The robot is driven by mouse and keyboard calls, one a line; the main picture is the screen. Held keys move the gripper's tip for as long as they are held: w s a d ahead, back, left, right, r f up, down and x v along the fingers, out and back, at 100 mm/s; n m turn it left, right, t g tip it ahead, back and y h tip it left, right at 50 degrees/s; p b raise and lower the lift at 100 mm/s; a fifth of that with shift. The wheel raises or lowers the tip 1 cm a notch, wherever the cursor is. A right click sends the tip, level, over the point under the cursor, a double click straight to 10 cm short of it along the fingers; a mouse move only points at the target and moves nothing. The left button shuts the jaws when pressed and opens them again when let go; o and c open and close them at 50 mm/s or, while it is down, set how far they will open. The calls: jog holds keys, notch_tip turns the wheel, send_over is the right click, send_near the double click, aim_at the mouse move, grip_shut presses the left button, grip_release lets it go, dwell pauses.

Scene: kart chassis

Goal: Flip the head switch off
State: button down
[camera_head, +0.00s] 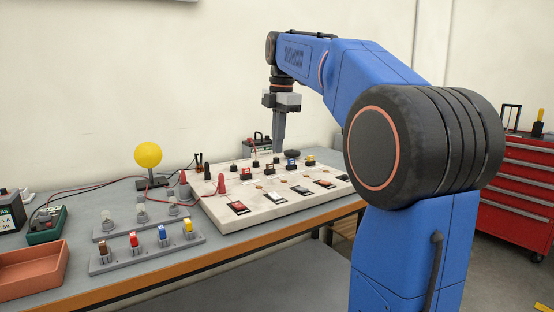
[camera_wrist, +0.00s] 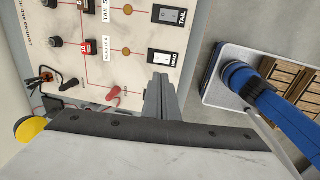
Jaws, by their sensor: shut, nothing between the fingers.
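The head switch (camera_wrist: 162,57) is a rocker in a black frame beside the HEAD label on the white panel (camera_wrist: 110,70). My gripper (camera_head: 278,150) points down above the back of the panel in the head view, clear of the switch. In the wrist view its fingers (camera_wrist: 160,82) are shut and empty, and their tips appear just below the head switch.
Another rocker, the TAIL switch (camera_wrist: 169,15), lies beyond it. A red cone-shaped post (camera_head: 221,184) stands close to the head switch.

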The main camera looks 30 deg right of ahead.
aim_at(274, 193)
jog(key=shift+w+r, duration=0.1)
jog(key=shift+w, duration=0.2)
jog(key=f, duration=0.4)
jog(key=w+f, duration=0.1)
jog(key=f, duration=0.9)
jog(key=shift+w, duration=0.35)
